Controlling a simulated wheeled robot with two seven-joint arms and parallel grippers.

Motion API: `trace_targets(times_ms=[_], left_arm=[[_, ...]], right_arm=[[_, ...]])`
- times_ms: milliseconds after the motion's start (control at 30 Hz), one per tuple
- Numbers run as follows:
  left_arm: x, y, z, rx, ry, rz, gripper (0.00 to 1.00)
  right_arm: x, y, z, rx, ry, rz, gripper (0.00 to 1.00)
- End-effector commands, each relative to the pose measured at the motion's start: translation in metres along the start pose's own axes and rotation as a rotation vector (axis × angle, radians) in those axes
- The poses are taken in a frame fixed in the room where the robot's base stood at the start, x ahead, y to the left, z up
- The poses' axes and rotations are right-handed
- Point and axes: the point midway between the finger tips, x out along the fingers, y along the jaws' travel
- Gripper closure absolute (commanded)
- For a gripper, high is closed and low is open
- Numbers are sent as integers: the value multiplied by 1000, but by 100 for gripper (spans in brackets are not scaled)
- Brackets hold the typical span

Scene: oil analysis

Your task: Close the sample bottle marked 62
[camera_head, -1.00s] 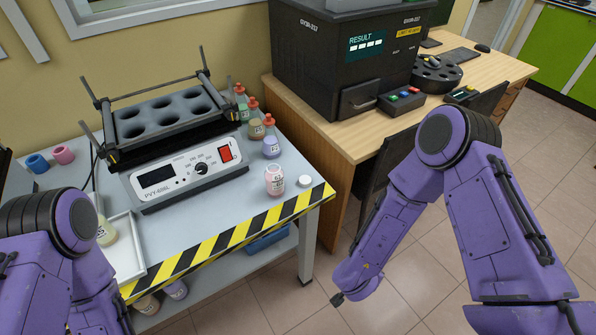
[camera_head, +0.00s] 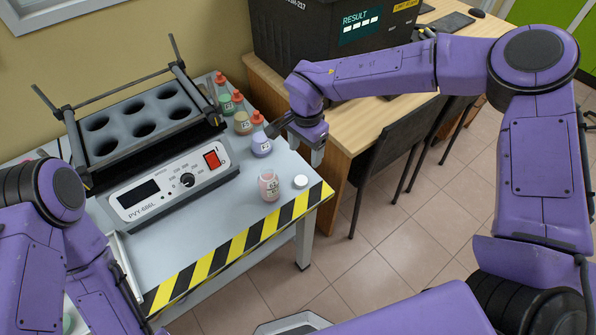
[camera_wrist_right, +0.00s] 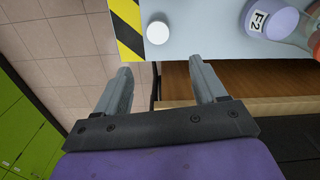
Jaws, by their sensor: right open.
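A small open bottle with pink contents (camera_head: 269,186) stands upright near the striped front edge of the bench; its label is too small to read surely. A round white cap (camera_head: 300,181) lies on the bench just right of it, apart from it. The cap also shows in the right wrist view (camera_wrist_right: 157,33), beyond the fingertips; the pink bottle is outside that view. My right gripper (camera_head: 296,145) is open and empty, above the bench's right edge, beyond the cap in the head view. In the wrist view its fingers (camera_wrist_right: 159,68) stand wide apart. My left gripper is out of view.
A shaker (camera_head: 172,184) with an empty rack fills the bench's left. A wooden desk (camera_head: 367,125) with a black analyser (camera_head: 280,40) and a chair stand to the right.

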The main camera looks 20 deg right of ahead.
Motion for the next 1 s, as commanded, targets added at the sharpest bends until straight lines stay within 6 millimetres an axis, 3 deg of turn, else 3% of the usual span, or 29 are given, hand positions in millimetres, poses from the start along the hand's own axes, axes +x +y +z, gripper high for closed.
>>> trace_targets(times_ms=[233,533,900,1000], left_arm=[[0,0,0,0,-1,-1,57],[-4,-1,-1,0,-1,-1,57],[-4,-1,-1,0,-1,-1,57],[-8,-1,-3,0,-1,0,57]], right_arm=[[5,-5,6,-16,3,4,30],[50,-4,6,-14,3,5,30],[56,-3,5,-11,4,4,30],[67,-1,6,-12,4,7,30]])
